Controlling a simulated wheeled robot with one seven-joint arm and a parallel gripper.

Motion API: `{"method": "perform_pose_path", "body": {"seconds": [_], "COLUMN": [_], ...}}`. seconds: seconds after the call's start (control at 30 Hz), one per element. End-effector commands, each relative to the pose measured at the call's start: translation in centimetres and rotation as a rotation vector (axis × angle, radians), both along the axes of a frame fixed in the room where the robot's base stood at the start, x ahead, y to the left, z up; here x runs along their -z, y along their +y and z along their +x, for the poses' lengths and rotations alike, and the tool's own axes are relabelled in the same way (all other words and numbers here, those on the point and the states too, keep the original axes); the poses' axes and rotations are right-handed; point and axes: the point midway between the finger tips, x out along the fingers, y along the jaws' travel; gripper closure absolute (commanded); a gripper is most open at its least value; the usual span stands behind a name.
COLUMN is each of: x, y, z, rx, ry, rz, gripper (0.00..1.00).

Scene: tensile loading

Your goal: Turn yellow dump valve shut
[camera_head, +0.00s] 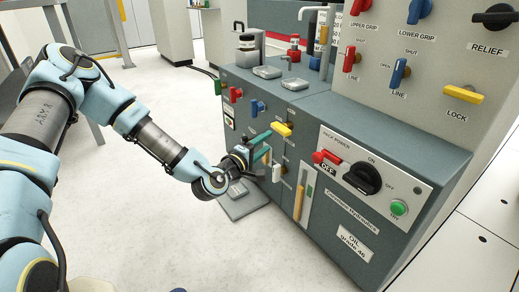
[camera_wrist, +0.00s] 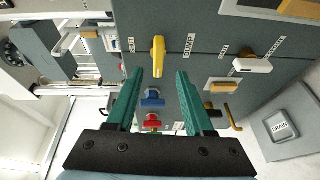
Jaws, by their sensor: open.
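The yellow dump valve handle (camera_wrist: 157,57) is on the dark cabinet front, next to a DUMP label and another label that seems to read SHUT. In the wrist view its lever runs up and down the picture. It also shows in the head view (camera_head: 283,129) as a short yellow lever lying roughly sideways. My gripper (camera_wrist: 160,73) has two green fingers spread apart with nothing between them. The handle appears just beyond the fingertips, roughly centred between them; contact cannot be told. In the head view my gripper (camera_head: 265,146) is just below and left of the handle.
A blue handle (camera_wrist: 152,98) and a red handle (camera_wrist: 152,121) are on the same cabinet face, seen between my fingers. A white lever (camera_wrist: 252,65) is to the right. A grey DRAIN pedal (camera_wrist: 282,127) is near the floor. Open floor (camera_head: 130,215) lies left of the cabinet.

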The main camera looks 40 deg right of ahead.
Motion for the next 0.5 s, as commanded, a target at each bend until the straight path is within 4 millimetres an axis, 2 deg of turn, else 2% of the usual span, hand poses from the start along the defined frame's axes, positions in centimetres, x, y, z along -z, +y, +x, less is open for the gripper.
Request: {"method": "perform_pose_path", "body": {"seconds": [0.03,0.27,0.5], "x": [0.7,0.3,0.4], "y": [-0.3,-1.7,-5.7], "z": [-0.2,0.1,1.5], "rx": [-0.010,-0.025,-0.025], "ry": [0.018,0.036,0.034], "rz": [-0.031,-0.072,-0.071], "gripper": [0.47,0.47,0.47]}}
